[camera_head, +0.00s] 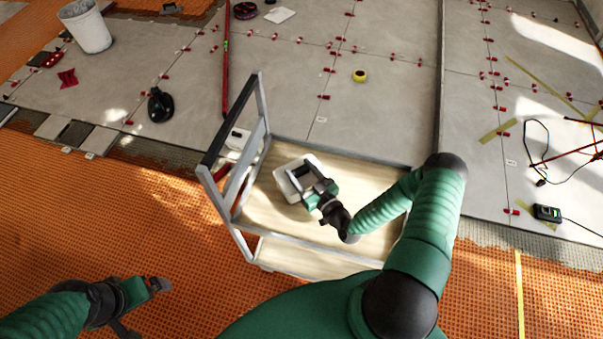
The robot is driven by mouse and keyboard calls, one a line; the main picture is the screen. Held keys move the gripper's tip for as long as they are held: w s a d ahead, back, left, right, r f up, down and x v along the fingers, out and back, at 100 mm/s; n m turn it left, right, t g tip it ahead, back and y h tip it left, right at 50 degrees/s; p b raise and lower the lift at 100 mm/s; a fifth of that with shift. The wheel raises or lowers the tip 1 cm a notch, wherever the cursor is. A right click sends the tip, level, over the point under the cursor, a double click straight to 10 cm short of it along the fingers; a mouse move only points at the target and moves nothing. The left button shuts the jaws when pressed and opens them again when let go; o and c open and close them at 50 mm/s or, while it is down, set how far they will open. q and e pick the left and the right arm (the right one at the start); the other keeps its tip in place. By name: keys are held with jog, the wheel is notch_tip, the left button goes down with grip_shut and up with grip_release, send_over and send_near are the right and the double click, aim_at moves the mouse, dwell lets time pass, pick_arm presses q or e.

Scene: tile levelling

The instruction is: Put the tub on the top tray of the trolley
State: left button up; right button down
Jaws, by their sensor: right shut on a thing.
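The white tub (287,185) is at the left part of the trolley's top tray (262,211), seen from above. My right gripper (308,178) is shut on the tub, and its jaws and wrist hide part of it. I cannot tell whether the tub touches the tray or hangs just above it. The trolley has a pale wooden top tray, a grey metal frame and a lower shelf (300,258). My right arm covers the tray's right part. My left gripper (150,305) is open and empty, low at the left, over the orange floor and away from the trolley.
The trolley's upright handle (230,122) stands at the tray's left end. Grey tiles with red clips spread behind. A white bucket (87,27), a black suction cup (160,105) and a yellow tape roll (360,76) lie there. Orange matting (150,230) is clear at left.

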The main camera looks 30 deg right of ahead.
jog(key=shift+a+r, duration=0.1)
jog(key=shift+a, duration=0.4)
jog(key=c, duration=0.5)
grip_release()
jog(key=shift+s+d, duration=0.1)
jog(key=shift+d, duration=0.2)
jog(key=s, duration=0.7)
jog(key=s+a+r+n+g+y, duration=0.35)
jog(key=a+n+g+y, duration=0.45)
jog(key=n, duration=0.7)
jog(key=s+a+r+n+g+y, duration=0.3)
jog(key=s+a+n+g+y, duration=0.2)
jog(key=a+n, duration=0.75)
jog(key=s+d+n+g+h, duration=0.3)
jog(key=s+n+g+h, duration=0.3)
jog(key=n, duration=1.5)
jog(key=w+d+r+n+t+h, duration=0.1)
jog(key=w+d+r+n+h, duration=0.1)
jog(key=n, duration=0.9)
jog(key=w+d+r+n+t+h, duration=0.2)
jog(key=r+n+h, duration=0.3)
jog(key=n, duration=0.7)
jog(key=shift+w+d+r+t+p, duration=0.35)
jog(key=shift+w+d+r, duration=0.35)
jog(key=shift+w+d, duration=0.2)
